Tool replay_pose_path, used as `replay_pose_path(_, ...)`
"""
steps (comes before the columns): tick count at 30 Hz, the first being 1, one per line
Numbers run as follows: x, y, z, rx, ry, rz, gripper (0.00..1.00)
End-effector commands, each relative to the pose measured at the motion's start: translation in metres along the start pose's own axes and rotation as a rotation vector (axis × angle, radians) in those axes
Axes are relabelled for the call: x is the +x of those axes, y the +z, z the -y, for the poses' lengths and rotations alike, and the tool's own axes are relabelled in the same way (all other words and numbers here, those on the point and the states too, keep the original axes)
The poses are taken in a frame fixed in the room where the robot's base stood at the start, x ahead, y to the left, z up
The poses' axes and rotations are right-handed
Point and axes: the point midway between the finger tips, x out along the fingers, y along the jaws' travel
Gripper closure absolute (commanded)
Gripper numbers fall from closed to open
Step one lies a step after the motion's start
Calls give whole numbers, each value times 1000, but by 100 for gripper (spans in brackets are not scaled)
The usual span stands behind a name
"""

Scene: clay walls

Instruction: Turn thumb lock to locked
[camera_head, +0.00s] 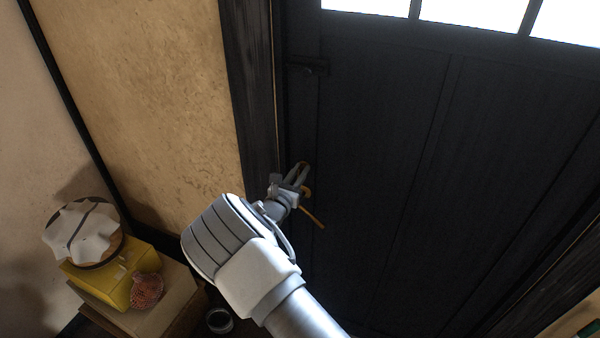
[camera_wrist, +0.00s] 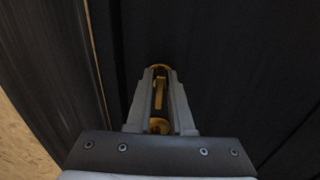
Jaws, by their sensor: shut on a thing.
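The door (camera_head: 390,150) is dark panelled wood, shut in its frame. My gripper (camera_head: 301,172) is at the door's left edge, and its fingers reach to brass hardware there. In the wrist view the brass thumb lock (camera_wrist: 159,92) shows between the two fingers of my gripper (camera_wrist: 161,80), which are shut on it. A brass lever handle (camera_head: 312,217) sticks out below the fingers in the head view. The fingers hide part of the lock, and I cannot tell which way it is turned.
A dark latch (camera_head: 308,68) sits higher on the door's left edge. At lower left, a box (camera_head: 150,318) bears a yellow box (camera_head: 100,285), a white-topped round object (camera_head: 82,234) and a reddish netted item (camera_head: 147,291). A small round container (camera_head: 219,320) stands beside it.

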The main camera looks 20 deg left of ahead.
Motion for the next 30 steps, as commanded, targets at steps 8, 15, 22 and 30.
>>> replay_pose_path(8, 0, -5, 0, 152, 0, -1, 100)
replay_pose_path(15, 0, -7, 2, 370, 0, -1, 100)
replay_pose_path(22, 0, -9, 2, 590, 0, -1, 100)
replay_pose_path(30, 0, -10, 3, 819, 0, -1, 100)
